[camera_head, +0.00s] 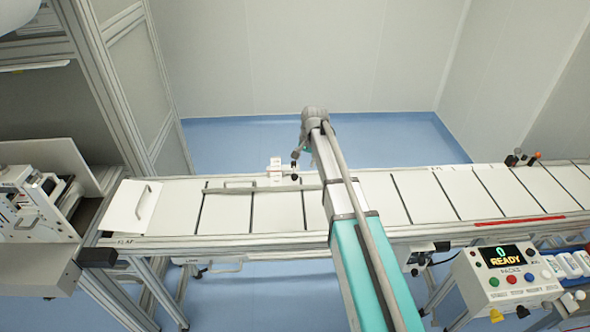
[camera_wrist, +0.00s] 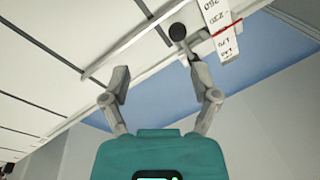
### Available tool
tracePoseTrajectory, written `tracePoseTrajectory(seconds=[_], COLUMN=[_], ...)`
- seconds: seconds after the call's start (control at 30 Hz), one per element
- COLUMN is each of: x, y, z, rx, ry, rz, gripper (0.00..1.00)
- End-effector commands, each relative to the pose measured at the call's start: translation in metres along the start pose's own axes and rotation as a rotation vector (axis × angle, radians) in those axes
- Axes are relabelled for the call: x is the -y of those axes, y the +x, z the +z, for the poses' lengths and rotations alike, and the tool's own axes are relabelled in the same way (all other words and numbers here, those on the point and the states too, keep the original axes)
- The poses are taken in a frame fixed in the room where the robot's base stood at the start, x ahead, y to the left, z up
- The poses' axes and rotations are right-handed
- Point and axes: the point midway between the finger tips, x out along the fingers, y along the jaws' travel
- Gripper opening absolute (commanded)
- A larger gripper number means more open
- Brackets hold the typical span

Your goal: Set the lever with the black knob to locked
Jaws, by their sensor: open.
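The black knob (camera_wrist: 177,31) shows in the wrist view as a dark round end, just beyond my right fingertip. A short dark stem seems to run from it toward that finger; whether they touch I cannot tell. In the head view a small dark knob (camera_head: 294,166) shows at the far edge of the conveyor, beside a small white plate (camera_head: 275,172). My gripper (camera_wrist: 157,76) is open, its fingers spread and nothing between them. In the head view its end is small and partly hidden by my arm, just above the knob. The lever's set position cannot be read.
A white scale strip (camera_wrist: 222,28) with printed numbers and a red line stands beside the knob. A long pale bar (camera_head: 262,189) lies along the conveyor (camera_head: 225,210). A control box (camera_head: 508,275) reading READY stands at right.

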Motion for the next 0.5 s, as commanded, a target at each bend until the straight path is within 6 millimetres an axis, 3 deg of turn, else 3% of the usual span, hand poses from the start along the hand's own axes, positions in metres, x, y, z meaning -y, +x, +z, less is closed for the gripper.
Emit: tracePoseTrajectory(seconds=[0.03, 0.17, 0.5], x=[0.012, 0.023, 0.025], y=[-0.007, -0.01, -0.009], z=[-0.011, -0.021, -0.023], rx=[0.0, 0.001, 0.0], ry=[0.019, 0.053, 0.066], rz=[-0.006, -0.016, -0.019], gripper=[0.78, 0.78, 0.78])
